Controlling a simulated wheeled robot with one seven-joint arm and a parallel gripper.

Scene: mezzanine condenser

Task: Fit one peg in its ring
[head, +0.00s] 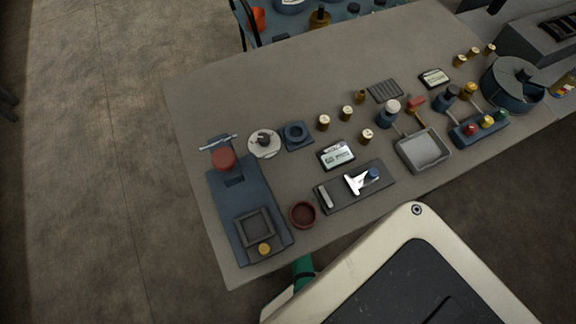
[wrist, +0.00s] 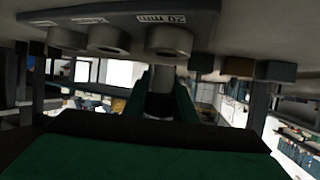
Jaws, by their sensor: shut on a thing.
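In the wrist view a grey plate (wrist: 135,18) runs along the top with a row of pale rings. The nearest ring (wrist: 170,45) has an upside-down label that reads 20 mm; two others (wrist: 109,40) (wrist: 61,35) sit to its left. My gripper (wrist: 163,92), with green fingers, is shut on a grey peg (wrist: 160,82). The peg shows just below the 20 mm ring in the picture, roughly in line with it. I cannot tell whether it touches or enters the ring.
In the head view the grey table (head: 230,90) carries a blue fixture (head: 230,205), a dark red bowl (head: 302,214), a grey tray (head: 424,149) and several small bottles. A dark block (wrist: 238,66) sits right of the rings in the wrist view. Bare floor lies left of the table.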

